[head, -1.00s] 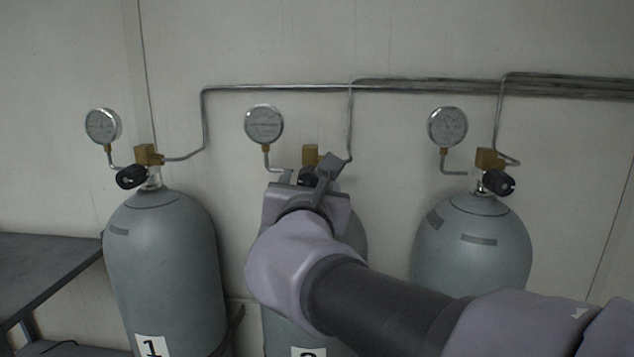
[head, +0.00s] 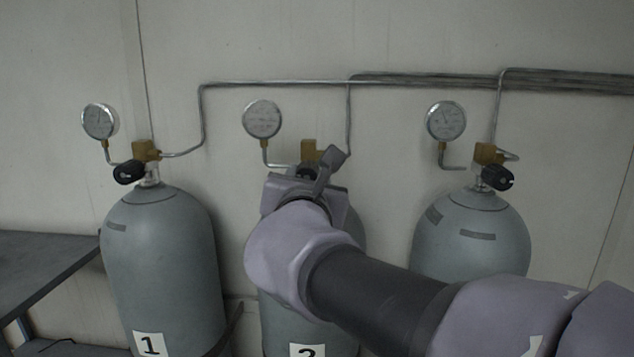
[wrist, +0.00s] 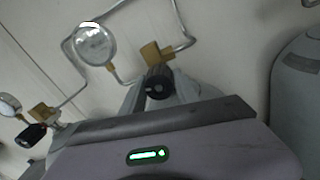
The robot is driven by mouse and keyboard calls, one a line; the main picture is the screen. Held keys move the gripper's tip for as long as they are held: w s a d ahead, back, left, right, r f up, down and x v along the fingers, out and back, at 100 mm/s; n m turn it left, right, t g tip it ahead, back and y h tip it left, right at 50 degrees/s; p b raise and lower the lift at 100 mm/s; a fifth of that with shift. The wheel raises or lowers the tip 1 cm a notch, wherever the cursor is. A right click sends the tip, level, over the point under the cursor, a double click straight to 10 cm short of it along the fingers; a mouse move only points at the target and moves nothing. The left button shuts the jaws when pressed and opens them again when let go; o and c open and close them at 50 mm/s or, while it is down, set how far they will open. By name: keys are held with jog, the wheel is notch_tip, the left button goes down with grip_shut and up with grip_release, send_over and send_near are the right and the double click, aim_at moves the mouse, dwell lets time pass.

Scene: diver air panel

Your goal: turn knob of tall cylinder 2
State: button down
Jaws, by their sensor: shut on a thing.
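Tall cylinder 2 (head: 283,325) is the grey middle cylinder, largely hidden behind my arm in the head view. Its black knob (wrist: 158,82) sits below the brass valve (wrist: 152,55), which also shows in the head view (head: 312,150). My gripper (head: 312,172) is at this valve. In the wrist view, the gripper's fingers (wrist: 157,90) stand on both sides of the knob and are shut on it. In the head view the knob is mostly hidden by the gripper.
Cylinder 1 (head: 160,265) with its black knob (head: 129,172) stands to the left. Another grey cylinder (head: 472,240) with a black knob (head: 497,177) stands to the right. Gauges and metal pipes (head: 270,82) run along the wall behind. A dark shelf (head: 45,265) is at far left.

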jog(key=m+b, duration=0.1)
jog(key=b, duration=0.1)
jog(key=m+b, duration=0.2)
jog(key=shift+f, duration=0.35)
jog(key=m+b, duration=0.4)
jog(key=b, duration=0.1)
jog(key=shift+a+m+b, duration=0.1)
jog(key=shift+m+b, duration=0.3)
jog(key=m+b, duration=0.3)
jog(key=shift+m+b, duration=0.3)
jog(key=m+b, duration=0.4)
jog(key=shift+r+m+h, duration=0.15)
jog(key=shift+m+h, duration=0.15)
jog(key=shift+m, duration=0.1)
jog(key=m+b, duration=0.3)
jog(key=m, duration=0.1)
jog(key=shift+m, duration=0.3)
jog(key=m+b, duration=0.2)
jog(key=m, duration=0.1)
jog(key=shift+r+m, duration=0.15)
jog(key=shift+m, duration=0.25)
jog(key=m+b, duration=0.1)
jog(key=m, duration=0.3)
jog(key=shift+h, duration=0.3)
jog(key=shift+r+m+b, duration=0.15)
jog(key=shift+m+b, duration=0.35)
jog(key=shift+m, duration=1.4)
